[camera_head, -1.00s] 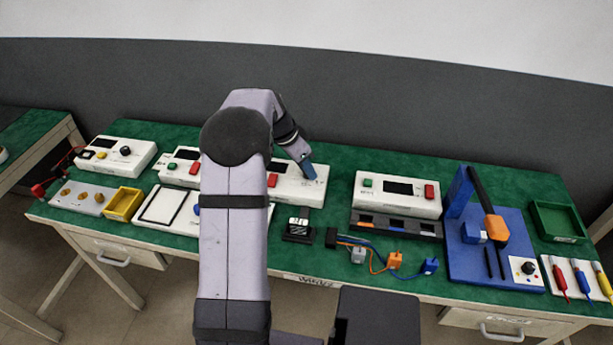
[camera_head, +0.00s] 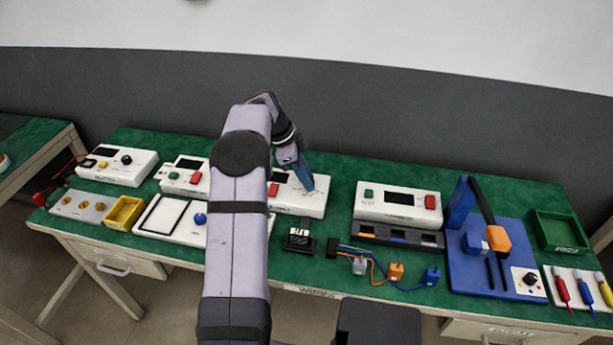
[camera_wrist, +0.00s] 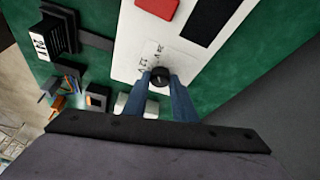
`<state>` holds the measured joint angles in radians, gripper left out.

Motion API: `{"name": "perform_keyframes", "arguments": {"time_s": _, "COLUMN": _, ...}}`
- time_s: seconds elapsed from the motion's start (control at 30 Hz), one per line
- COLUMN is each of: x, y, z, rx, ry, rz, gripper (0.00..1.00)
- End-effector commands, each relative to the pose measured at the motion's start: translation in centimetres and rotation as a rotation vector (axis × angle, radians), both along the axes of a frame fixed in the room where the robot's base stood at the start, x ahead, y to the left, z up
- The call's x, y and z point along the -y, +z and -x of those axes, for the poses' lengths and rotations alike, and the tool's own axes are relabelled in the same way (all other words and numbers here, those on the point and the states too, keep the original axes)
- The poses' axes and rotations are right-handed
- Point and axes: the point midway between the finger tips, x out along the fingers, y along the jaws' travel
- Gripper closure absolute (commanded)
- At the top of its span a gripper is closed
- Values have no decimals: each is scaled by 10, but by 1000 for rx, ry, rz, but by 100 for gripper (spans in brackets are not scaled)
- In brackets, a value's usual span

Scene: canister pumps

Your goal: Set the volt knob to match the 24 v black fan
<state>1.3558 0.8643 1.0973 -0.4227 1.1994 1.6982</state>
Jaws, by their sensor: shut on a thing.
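In the wrist view the black volt knob (camera_wrist: 160,76) sits on the white panel, with small printed marks beside it that are too small to read surely. My gripper (camera_wrist: 161,84) has its blue fingers on either side of the knob, shut on it. In the head view my gripper (camera_head: 309,186) reaches down onto the right part of a white box (camera_head: 289,202), and the knob is hidden there. The black fan (camera_head: 299,238) sits in front of that box with a white label on it. The fan also shows in the wrist view (camera_wrist: 58,38).
A white box with green and red buttons (camera_head: 398,204) stands to the right, above a dark slotted tray (camera_head: 397,235). Wired connectors (camera_head: 396,270) lie in front. A blue stand (camera_head: 470,262) and a green bin (camera_head: 560,231) are further right.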

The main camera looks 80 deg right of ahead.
Motion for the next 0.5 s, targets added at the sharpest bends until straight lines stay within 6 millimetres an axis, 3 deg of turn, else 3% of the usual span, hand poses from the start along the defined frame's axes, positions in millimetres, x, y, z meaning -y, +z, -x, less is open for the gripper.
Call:
{"name": "perform_keyframes", "arguments": {"time_s": 0.3, "x": 1, "y": 1, "z": 0, "rx": 0, "ry": -2, "rz": 2, "gripper": 98}}
{"name": "perform_keyframes", "arguments": {"time_s": 0.33, "x": 1, "y": 1, "z": 0, "rx": 0, "ry": -2, "rz": 2, "gripper": 68}}
{"name": "perform_keyframes", "arguments": {"time_s": 0.37, "x": 1, "y": 1, "z": 0, "rx": 0, "ry": -2, "rz": 2, "gripper": 61}}
{"name": "perform_keyframes", "arguments": {"time_s": 0.4, "x": 1, "y": 1, "z": 0, "rx": 0, "ry": -2, "rz": 2, "gripper": 57}}
{"name": "perform_keyframes", "arguments": {"time_s": 0.5, "x": 0, "y": 1, "z": 0, "rx": 0, "ry": -1, "rz": 2, "gripper": 57}}
